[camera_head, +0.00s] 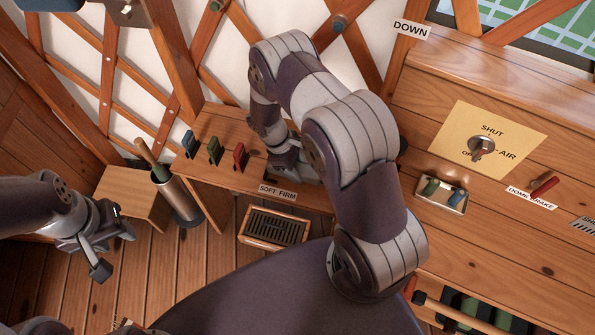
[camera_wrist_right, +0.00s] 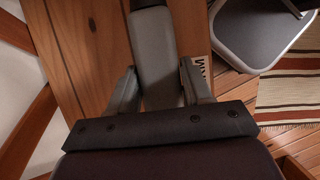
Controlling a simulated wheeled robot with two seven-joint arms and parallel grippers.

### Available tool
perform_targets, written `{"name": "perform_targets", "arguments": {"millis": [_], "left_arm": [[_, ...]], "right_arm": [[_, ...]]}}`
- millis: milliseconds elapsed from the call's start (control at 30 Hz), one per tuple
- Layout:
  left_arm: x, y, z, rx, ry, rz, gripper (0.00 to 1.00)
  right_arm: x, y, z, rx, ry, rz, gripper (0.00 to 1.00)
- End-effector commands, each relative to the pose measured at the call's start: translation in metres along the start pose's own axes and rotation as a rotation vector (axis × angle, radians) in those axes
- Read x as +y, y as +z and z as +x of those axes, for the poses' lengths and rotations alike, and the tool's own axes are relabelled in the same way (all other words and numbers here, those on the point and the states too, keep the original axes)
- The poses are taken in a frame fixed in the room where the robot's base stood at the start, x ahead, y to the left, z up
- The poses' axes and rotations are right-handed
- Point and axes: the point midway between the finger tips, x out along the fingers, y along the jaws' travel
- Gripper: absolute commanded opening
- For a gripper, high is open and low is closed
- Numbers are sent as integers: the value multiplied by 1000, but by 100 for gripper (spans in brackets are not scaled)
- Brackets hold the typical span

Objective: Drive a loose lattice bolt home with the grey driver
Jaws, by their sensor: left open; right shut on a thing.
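My right gripper (camera_head: 287,166) is over the small wooden shelf, partly hidden by its own arm in the head view. In the right wrist view its fingers (camera_wrist_right: 158,88) are closed around a long grey piece (camera_wrist_right: 153,45), which looks like the grey driver. Its tip is out of view. Several bolts show on the lattice, among them a stout grey one (camera_head: 339,22) at top centre; I cannot tell which bolt is loose. My left gripper (camera_head: 117,250) is open and empty above the floor at the left.
Blue (camera_head: 189,144), green (camera_head: 214,151) and red (camera_head: 240,156) pieces stand on the shelf (camera_head: 212,121). A metal canister (camera_head: 179,198) with handles stands left of it. A floor grate (camera_head: 274,228) lies in front. A wooden console (camera_head: 500,230) with a small tray (camera_head: 441,194) fills the right.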

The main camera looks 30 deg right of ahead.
Motion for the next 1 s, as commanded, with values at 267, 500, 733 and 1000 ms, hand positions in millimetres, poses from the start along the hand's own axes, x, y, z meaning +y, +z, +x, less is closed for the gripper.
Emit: {"name": "perform_targets", "arguments": {"millis": [267, 500, 733, 1000], "left_arm": [[0, 0, -2, 0, 0, 0, 45], [0, 0, -2, 0, 0, 0, 45], [0, 0, -2, 0, 0, 0, 45], [0, 0, -2, 0, 0, 0, 45]], "right_arm": [[-31, 50, -21, 0, 1, 0, 0], [-62, 96, -33, 1, 1, 1, 0], [-73, 112, -37, 1, 1, 2, 0], [-74, 113, -37, 0, 1, 1, 0]]}}
